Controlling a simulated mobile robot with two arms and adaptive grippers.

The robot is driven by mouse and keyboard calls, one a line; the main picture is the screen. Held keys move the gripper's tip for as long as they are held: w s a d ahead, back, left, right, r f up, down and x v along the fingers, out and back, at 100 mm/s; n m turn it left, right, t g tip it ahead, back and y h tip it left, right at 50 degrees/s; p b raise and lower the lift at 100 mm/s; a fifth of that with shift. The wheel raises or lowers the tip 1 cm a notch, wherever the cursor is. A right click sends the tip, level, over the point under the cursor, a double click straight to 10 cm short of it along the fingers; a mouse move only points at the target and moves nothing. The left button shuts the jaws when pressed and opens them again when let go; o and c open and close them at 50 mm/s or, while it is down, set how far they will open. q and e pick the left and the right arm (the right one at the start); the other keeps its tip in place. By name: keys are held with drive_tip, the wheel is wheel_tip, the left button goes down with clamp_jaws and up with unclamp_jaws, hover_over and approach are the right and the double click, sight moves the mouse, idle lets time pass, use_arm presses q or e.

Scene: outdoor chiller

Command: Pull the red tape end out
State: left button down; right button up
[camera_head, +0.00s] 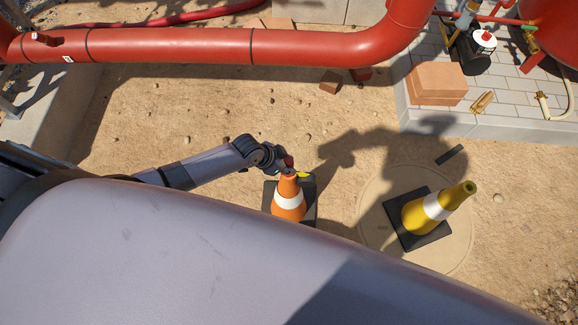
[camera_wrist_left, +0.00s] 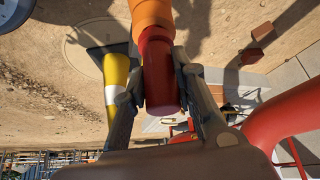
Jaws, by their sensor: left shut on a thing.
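The red tape end (camera_wrist_left: 160,78) shows in the left wrist view as a red rounded piece. It is between the fingers of my left gripper (camera_wrist_left: 160,92), which is shut on it. Its upper end meets the orange cone (camera_wrist_left: 151,14). In the head view the orange cone (camera_head: 289,201), with a white band, stands on a dark base. My left gripper (camera_head: 284,165) is at its top, with a little red (camera_head: 289,160) showing there. No pulled-out length of tape can be made out. My right gripper is not in view.
A yellow cone (camera_head: 432,210) stands on a dark base to the right; it also shows in the left wrist view (camera_wrist_left: 117,78). A red pipe (camera_head: 200,46) crosses the back. Bricks (camera_head: 437,82) lie on the paved platform (camera_head: 480,122). Sandy ground between is mostly clear.

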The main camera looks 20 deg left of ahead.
use_arm(q)
drive_tip(key=shift+r, duration=0.25)
wheel_tip(320, 180, up, 5)
drive_tip(key=p, duration=0.5)
drive_tip(key=shift+r, duration=0.15)
drive_tip(key=c, duration=1.8)
unclamp_jaws()
clamp_jaws()
